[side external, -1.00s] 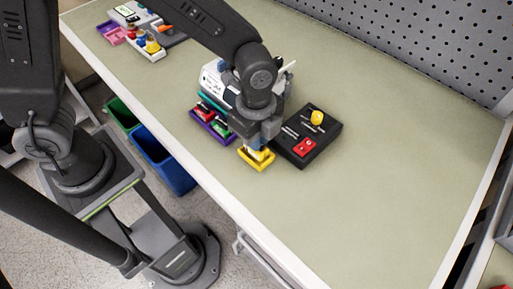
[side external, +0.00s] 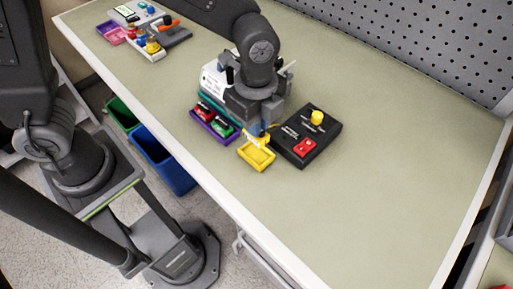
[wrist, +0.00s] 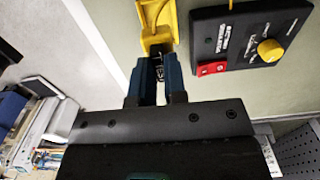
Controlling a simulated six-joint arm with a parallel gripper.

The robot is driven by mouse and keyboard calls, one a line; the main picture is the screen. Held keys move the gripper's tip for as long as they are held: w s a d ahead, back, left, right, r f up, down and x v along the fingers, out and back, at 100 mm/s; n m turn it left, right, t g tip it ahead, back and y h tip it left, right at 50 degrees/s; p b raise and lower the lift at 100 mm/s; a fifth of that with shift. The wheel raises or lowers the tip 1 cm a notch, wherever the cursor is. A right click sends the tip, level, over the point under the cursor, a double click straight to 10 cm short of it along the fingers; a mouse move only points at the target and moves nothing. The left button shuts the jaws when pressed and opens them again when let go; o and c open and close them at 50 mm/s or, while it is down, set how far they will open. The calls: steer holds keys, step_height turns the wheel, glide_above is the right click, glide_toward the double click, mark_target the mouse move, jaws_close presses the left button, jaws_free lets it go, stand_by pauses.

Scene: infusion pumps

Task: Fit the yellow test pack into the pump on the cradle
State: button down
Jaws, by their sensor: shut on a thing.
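My gripper (side external: 262,122) is shut on the yellow test pack (side external: 265,132), just above the back end of the yellow tray (side external: 257,158). Only a small yellow part of the pack shows; my fingers hide most of it. In the wrist view, my gripper (wrist: 159,80) has a narrow, pale, dark-marked piece between its blue fingers, with the yellow tray (wrist: 172,22) beyond. The pump (side external: 212,80), white and grey, stands behind my gripper on the teal-edged cradle. My arm covers much of it, so its slot cannot be seen.
A purple tray (side external: 227,139) with a red pack (side external: 205,109) and a green pack (side external: 222,128) lies left of the yellow tray. A black control box (side external: 318,143) with a yellow knob and red switch stands close on the right. The bench's front right is clear.

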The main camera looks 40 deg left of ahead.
step_height(320, 180, up, 9)
steer(key=w+a, duration=1)
steer(key=w, duration=0.4)
steer(key=shift+w+a+f, duration=0.1)
steer(key=shift+a+f, duration=0.1)
steer(key=shift+f, duration=1.5)
steer(key=shift+w+a+f, duration=0.1)
steer(key=shift+a+f, duration=0.05)
steer(key=shift+f, duration=1.5)
steer(key=shift+a+f, duration=0.2)
steer(key=shift+f, duration=1.5)
steer(key=shift+f, duration=1.1)
steer(key=c, duration=1.5)
jaws_free()
steer(key=shift+r, duration=0.1)
